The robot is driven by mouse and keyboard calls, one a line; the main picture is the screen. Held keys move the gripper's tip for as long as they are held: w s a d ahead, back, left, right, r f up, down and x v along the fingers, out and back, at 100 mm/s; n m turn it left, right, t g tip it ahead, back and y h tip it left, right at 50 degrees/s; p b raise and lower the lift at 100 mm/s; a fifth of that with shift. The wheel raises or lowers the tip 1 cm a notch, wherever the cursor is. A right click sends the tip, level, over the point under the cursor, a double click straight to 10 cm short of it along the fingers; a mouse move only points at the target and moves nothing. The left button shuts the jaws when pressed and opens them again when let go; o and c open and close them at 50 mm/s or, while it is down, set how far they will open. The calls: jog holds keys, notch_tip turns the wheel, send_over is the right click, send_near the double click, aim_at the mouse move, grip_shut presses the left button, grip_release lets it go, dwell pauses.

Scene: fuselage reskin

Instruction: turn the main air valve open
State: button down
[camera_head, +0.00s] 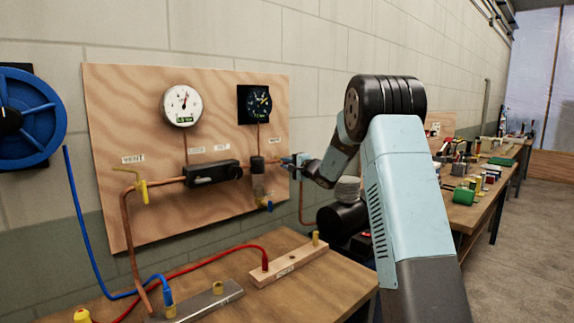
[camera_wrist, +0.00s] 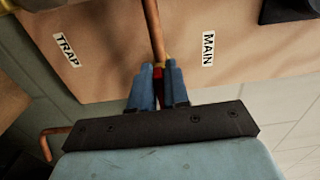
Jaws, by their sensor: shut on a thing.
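My gripper (camera_head: 296,160) reaches the right edge of the plywood panel in the head view. In the wrist view its two blue fingers (camera_wrist: 158,92) are shut around the main air valve (camera_wrist: 160,70), of which a yellow-brass part and a strip of red show between them. A copper pipe (camera_wrist: 151,25) runs up from the valve.
The plywood panel (camera_head: 115,95) carries a white gauge (camera_head: 182,105), a black gauge (camera_head: 254,104), a black block (camera_head: 212,173) and a yellow vent valve (camera_head: 142,190). Below is a wooden bench (camera_head: 330,285) with red and blue hoses. A blue hose reel (camera_head: 30,117) hangs at left.

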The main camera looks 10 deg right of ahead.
jog(key=shift+a+f, duration=0.15)
jog(key=shift+f, duration=0.2)
jog(key=c, duration=1.4)
grip_release()
jog(key=shift+o, duration=1)
jog(key=shift+r, duration=0.15)
jog(key=shift+s, duration=0.1)
jog(key=v, duration=1.3)
jog(key=shift+s+d, duration=0.25)
